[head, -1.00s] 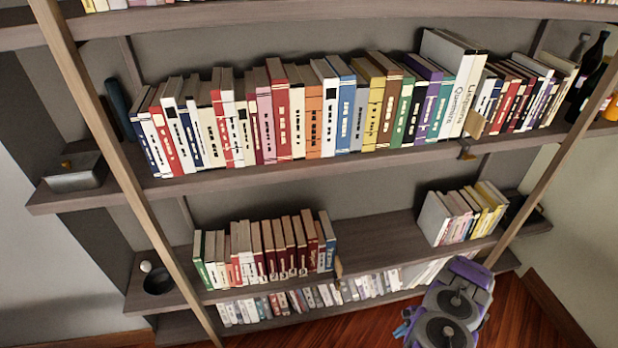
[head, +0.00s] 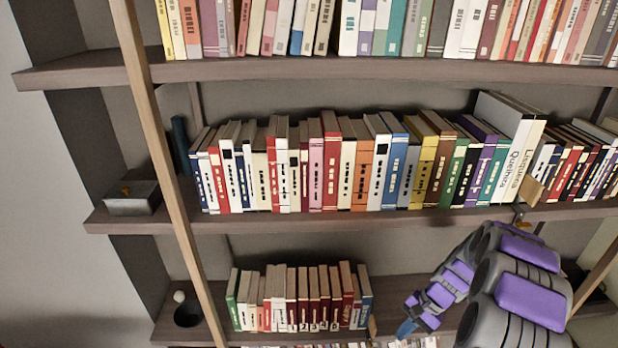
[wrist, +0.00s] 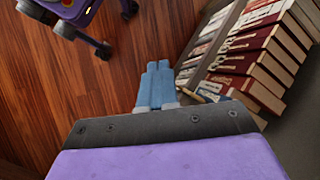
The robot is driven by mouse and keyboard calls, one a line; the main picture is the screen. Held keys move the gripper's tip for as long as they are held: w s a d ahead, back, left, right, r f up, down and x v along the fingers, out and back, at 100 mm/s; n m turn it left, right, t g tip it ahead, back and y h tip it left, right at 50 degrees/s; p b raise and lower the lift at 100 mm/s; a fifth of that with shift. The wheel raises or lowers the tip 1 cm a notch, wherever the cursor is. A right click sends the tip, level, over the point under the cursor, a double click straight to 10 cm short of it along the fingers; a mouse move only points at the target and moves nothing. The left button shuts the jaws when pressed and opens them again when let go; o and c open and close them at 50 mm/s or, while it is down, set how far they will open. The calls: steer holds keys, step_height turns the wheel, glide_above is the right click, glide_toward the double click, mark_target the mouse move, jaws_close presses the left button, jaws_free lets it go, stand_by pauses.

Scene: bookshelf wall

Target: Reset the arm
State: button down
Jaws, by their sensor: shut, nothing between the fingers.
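My gripper (head: 405,329) is at the lower right of the head view, at the end of my purple and grey arm. Its blue fingers are pressed together with nothing between them. The wrist view shows the closed blue fingers (wrist: 157,80) pointing down towards the wooden floor. A row of books (wrist: 262,58) lies to the right of the fingers, apart from them. In the head view, the lower shelf's books (head: 298,298) stand to the left of my gripper.
The middle shelf (head: 330,222) carries a long row of books, with a large white book (head: 520,150) at right. A grey box (head: 132,198) and a dark bowl (head: 188,316) sit at left. Slanted wooden posts (head: 160,150) cross the shelves. Wooden floor (wrist: 100,70) lies below.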

steer(key=s+a+r+n+h, duration=0.1)
steer(key=s+a+r+n, duration=0.1)
steer(key=s+a+r, duration=0.3)
steer(key=s+a+r+n+h, duration=0.15)
steer(key=s+r, duration=0.25)
steer(key=r, duration=0.4)
steer(key=s+a+r+n+h, duration=0.1)
steer(key=s+a+r+n, duration=0.1)
steer(key=s+a+r, duration=0.3)
steer(key=s+r+n+h, duration=0.1)
steer(key=s+r, duration=0.2)
steer(key=s, duration=0.5)
steer(key=s+r+n+h, duration=0.1)
steer(key=s+r+n, duration=0.1)
steer(key=s, duration=0.7)
steer(key=shift+s+a+r, duration=0.15)
steer(key=shift+s+r, duration=0.05)
steer(key=shift+r, duration=0.6)
